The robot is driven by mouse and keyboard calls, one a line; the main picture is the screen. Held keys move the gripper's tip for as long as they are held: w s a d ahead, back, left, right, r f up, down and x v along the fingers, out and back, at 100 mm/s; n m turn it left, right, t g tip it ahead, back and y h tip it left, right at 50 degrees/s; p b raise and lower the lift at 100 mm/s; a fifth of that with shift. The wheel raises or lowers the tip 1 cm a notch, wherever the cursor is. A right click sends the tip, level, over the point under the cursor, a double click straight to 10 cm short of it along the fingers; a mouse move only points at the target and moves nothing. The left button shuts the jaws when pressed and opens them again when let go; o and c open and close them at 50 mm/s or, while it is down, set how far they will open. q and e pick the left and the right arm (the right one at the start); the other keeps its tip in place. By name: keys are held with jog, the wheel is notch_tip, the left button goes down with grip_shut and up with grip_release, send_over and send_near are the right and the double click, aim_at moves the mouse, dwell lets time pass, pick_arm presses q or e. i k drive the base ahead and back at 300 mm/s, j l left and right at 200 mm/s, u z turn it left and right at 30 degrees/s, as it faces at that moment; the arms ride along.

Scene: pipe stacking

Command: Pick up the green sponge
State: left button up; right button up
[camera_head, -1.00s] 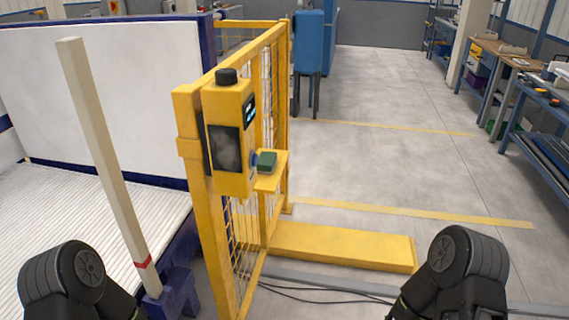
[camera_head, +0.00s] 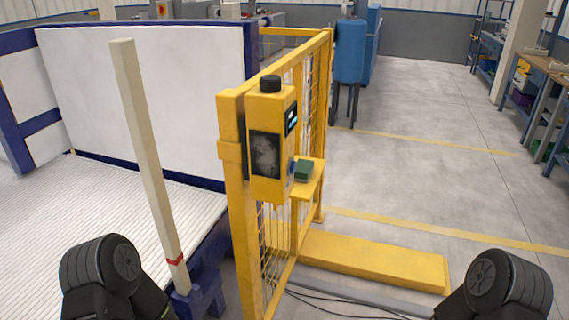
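The green sponge (camera_head: 304,169) is a small dark green block. It rests on a small yellow shelf (camera_head: 308,188) that sticks out beside the yellow control box (camera_head: 271,180) on the fence. Dark links of my two arms show at the bottom left and bottom right, well below and apart from the sponge. Neither gripper shows in the view.
A yellow mesh fence (camera_head: 322,100) runs back from the control box. A pale upright post (camera_head: 147,150) with a red band stands left of it. A low yellow beam (camera_head: 375,262) lies on the floor in front. Open grey floor (camera_head: 420,180) extends to the right.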

aim_at(305, 168)
jog(key=i+l+u, duration=0.1)
jog(key=i+u, duration=0.25)
jog(key=i+l+u, duration=0.35)
jog(key=i+j, duration=0.1)
